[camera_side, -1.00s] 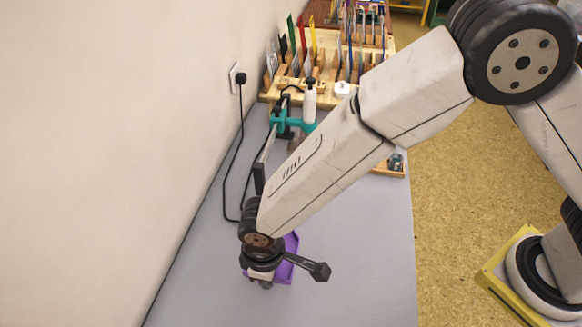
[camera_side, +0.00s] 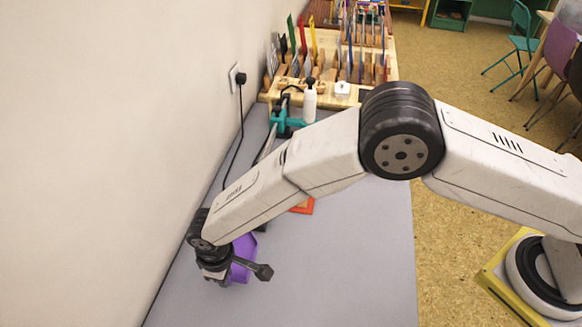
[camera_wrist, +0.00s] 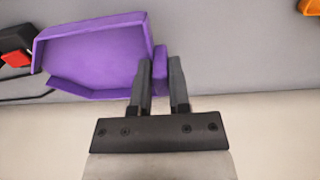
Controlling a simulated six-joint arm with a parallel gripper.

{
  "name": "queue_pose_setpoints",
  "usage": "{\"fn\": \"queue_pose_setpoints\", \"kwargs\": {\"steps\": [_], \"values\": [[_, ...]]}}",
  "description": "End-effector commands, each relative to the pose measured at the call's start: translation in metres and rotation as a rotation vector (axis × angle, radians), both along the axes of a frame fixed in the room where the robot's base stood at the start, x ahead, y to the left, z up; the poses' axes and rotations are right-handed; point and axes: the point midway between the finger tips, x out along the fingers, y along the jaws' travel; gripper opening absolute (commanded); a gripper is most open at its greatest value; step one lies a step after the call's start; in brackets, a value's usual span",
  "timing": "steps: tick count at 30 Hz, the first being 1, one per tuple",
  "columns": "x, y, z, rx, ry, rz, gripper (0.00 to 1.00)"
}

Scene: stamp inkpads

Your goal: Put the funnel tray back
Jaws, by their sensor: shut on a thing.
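The funnel tray (camera_wrist: 95,55) is a shallow purple tray with a raised rim and slanted corners. In the wrist view it fills the upper left, and my gripper (camera_wrist: 161,72) is shut on a short tab at its right end. In the side view the purple tray (camera_side: 243,256) shows partly behind my gripper (camera_side: 222,281) at the lower left of the grey table, close to the wall. My arm hides part of it. I cannot tell whether it touches the table.
A red and black object (camera_wrist: 16,45) lies left of the tray in the wrist view, and an orange piece (camera_wrist: 310,6) is at the top right. A wooden rack (camera_side: 330,75), a white bottle (camera_side: 309,103) and a teal clamp (camera_side: 283,122) stand at the back. The table's front right (camera_side: 360,270) is clear.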

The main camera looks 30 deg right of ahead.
Motion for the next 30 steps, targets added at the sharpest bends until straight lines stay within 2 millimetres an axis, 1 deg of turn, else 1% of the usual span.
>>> {"fn": "queue_pose_setpoints", "kwargs": {"steps": [1, 7, 20, 30], "values": [[0.003, 0.002, -0.006, 0.000, 0.000, -0.001, 0.00], [0.011, 0.008, -0.017, -0.001, 0.001, -0.001, 0.00], [0.014, 0.012, -0.022, 0.000, 0.000, -0.001, 0.00], [0.015, 0.012, -0.051, 0.000, 0.000, 0.000, 0.00]]}}
